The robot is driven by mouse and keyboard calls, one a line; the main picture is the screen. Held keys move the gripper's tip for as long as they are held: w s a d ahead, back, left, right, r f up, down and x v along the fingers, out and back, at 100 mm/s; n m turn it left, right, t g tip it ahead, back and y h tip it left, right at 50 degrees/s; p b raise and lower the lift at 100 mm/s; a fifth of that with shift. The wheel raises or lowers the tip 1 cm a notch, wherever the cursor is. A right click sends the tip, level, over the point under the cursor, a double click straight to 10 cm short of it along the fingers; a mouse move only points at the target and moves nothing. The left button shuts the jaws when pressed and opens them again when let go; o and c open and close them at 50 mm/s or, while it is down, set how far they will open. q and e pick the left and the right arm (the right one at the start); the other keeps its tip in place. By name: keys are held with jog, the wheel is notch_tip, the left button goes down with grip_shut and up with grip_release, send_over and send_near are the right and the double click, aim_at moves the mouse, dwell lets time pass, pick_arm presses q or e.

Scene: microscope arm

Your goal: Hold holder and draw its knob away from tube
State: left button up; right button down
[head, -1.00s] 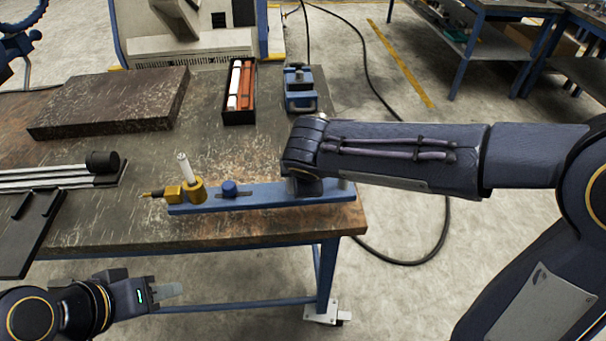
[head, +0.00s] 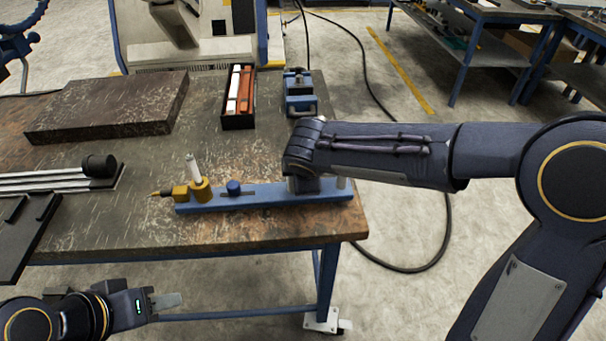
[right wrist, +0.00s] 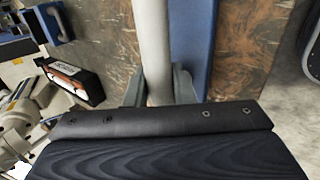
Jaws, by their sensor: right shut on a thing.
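A yellow holder (head: 200,191) sits on the left end of a long blue bar (head: 265,200) near the table's front edge. A white tube (head: 193,166) stands in it, slightly tilted. A brass-tipped knob (head: 165,192) points left from the holder, close beside the tube. A blue knob (head: 234,187) sits on the bar's slot. My right gripper (right wrist: 157,88) is shut on a grey post (right wrist: 154,40) at the bar's right end; in the head view my wrist hides the grip. My left gripper (head: 166,301) is below the table's front edge, apart from the holder; its finger gap is unclear.
A dark slab (head: 110,107) lies at the back left. A rack with rods (head: 50,180) and a black tray (head: 22,240) lie at the left. A black box (head: 238,121) and a blue vise-like block (head: 299,92) stand at the back. Table is clear around the holder.

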jog(key=shift+w+f+b, duration=0.2)
jog(key=shift+w+f, duration=0.2)
jog(key=shift+w, duration=0.2)
jog(key=shift+w+f+b, duration=0.15)
jog(key=shift+w+f, duration=0.2)
jog(key=shift+w, duration=0.2)
jog(key=shift+f+b, duration=0.4)
jog(key=shift+f, duration=0.05)
dwell(0.4)
jog(key=shift+s+d+f, duration=0.1)
dwell(0.5)
